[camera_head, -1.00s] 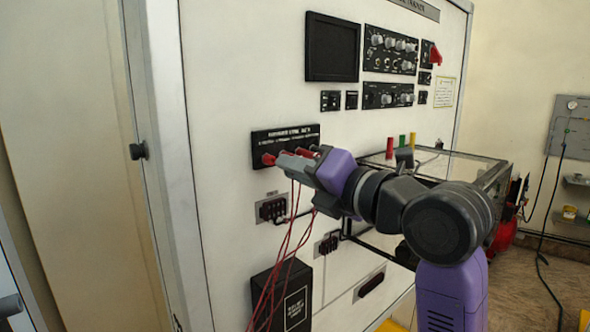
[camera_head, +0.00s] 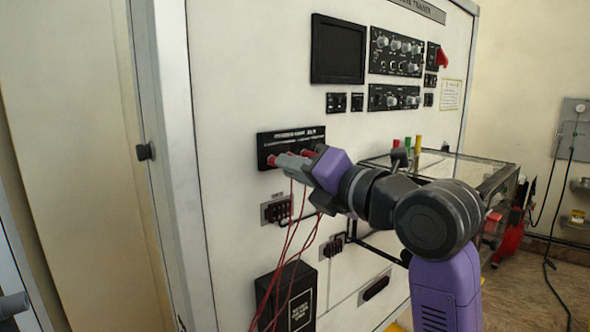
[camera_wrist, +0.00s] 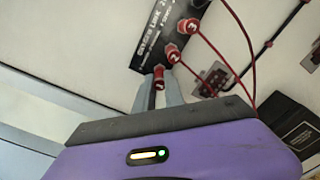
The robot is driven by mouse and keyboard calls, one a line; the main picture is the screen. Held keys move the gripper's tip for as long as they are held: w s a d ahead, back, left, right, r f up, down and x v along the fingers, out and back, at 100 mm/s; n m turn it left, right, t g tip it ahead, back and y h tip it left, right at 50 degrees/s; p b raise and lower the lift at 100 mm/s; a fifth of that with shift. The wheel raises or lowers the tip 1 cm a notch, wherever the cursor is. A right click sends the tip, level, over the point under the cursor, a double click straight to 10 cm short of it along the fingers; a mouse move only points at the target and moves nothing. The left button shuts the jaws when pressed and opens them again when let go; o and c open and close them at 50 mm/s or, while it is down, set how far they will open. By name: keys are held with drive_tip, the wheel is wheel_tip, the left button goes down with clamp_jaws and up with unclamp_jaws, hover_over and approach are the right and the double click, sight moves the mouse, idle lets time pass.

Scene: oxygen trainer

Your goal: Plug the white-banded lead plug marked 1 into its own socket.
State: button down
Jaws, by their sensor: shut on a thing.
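My gripper (camera_wrist: 159,92) is shut on a red lead plug (camera_wrist: 158,75), which sits between its fingertips. In the head view my gripper (camera_head: 285,162) is at the left part of the black labelled socket strip (camera_head: 291,136), with the red plug tip (camera_head: 271,160) just beyond the fingers. I cannot tell how far the plug is seated, and its number and band are not clearly readable. Two other red plugs with pale marked ends, one upper (camera_wrist: 188,27) and one lower (camera_wrist: 172,54), stand at the strip beside it in the wrist view.
Red leads (camera_head: 285,250) hang below my gripper in front of a black box (camera_head: 287,296). A small black connector block (camera_head: 276,210) is under the strip. A glass-topped case (camera_head: 450,165) stands to the right. The panel left of the strip is clear.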

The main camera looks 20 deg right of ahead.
drive_tip(key=shift+w+a, duration=0.1)
drive_tip(key=shift+w, duration=0.15)
drive_tip(key=c, duration=1.3)
unclamp_jaws()
drive_tip(key=shift+c, duration=0.2)
drive_tip(key=b+v, duration=0.2)
drive_tip(key=v, duration=0.5)
drive_tip(key=shift+s, duration=0.35)
drive_tip(key=shift+r, duration=0.1)
